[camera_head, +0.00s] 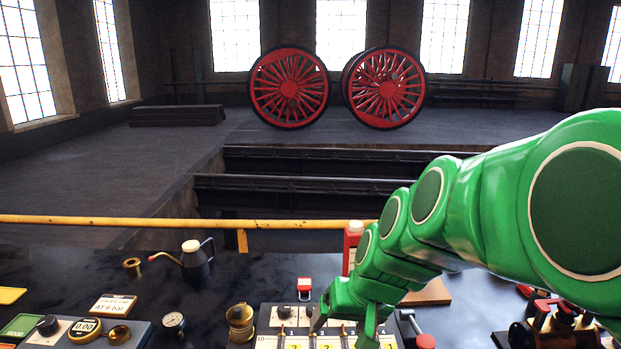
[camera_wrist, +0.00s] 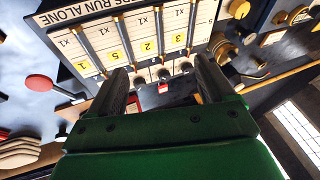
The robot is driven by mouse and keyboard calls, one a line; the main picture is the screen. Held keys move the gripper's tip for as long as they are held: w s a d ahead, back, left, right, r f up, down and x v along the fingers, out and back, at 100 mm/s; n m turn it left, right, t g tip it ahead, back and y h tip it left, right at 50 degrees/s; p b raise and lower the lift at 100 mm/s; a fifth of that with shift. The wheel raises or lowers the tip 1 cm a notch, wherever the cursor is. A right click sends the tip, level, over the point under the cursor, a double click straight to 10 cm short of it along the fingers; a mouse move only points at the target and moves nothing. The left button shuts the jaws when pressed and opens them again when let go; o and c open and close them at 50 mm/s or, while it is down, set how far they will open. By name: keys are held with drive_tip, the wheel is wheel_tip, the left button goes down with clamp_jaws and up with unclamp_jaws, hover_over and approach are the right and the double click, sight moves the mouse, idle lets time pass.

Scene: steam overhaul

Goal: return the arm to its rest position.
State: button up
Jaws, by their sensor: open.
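My green arm reaches in from the right in the head view and bends down to the bench. My gripper (camera_head: 345,318) is over the numbered panel (camera_head: 268,340) at the bench's front. In the wrist view my gripper (camera_wrist: 163,82) has its two dark fingers apart, with nothing held between them. The panel (camera_wrist: 185,18) there carries metal rods and yellow number tags, and looks upside down. A small red item (camera_wrist: 162,88) shows beyond the fingers. The arm hides part of the bench and panel.
A red-knobbed lever (camera_head: 425,341) stands right of the gripper. A brass cup (camera_head: 240,320), an oil can (camera_head: 196,260) and a gauge (camera_head: 173,322) stand left. A yellow rail (camera_head: 120,220) runs behind the bench. Red wheels (camera_head: 289,88) stand far back.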

drive_tip(key=s+d+f+g+h, duration=0.1)
drive_tip(key=s+d, duration=0.3)
drive_tip(key=s, duration=0.6)
drive_tip(key=s+d+f+g+h, duration=0.2)
drive_tip(key=s+d+g, duration=0.2)
drive_tip(key=s, duration=0.7)
drive_tip(key=shift+d+f+m, duration=0.3)
drive_tip(key=shift+d+m, duration=0.1)
drive_tip(key=shift+d, duration=0.15)
drive_tip(key=shift+s, duration=0.1)
